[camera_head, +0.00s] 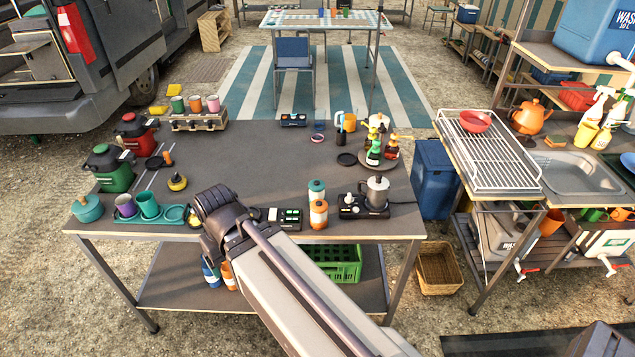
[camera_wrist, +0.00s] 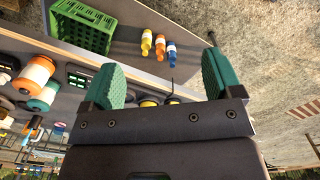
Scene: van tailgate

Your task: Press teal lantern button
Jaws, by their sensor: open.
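A small teal canister with a pale band, which looks like the teal lantern (camera_head: 316,190), stands upright on the grey table. An orange one (camera_head: 319,212) stands just in front of it. In the wrist view the teal one (camera_wrist: 45,96) is at the left edge, partly overlapped by the orange one (camera_wrist: 35,73). I cannot make out a button on it. My gripper (camera_wrist: 164,62) is open with nothing between its green fingers, and both lanterns lie outside them to the left. In the head view my arm reaches the table's front edge left of the lanterns; its fingers are hidden.
A dark box with green marks (camera_head: 283,217) lies between my arm and the lanterns. A stove with a metal pot (camera_head: 376,192) stands to their right. A teal tray with cups (camera_head: 160,215) is left of my arm. The table's middle (camera_head: 245,160) is clear. A green crate (camera_head: 338,262) sits below.

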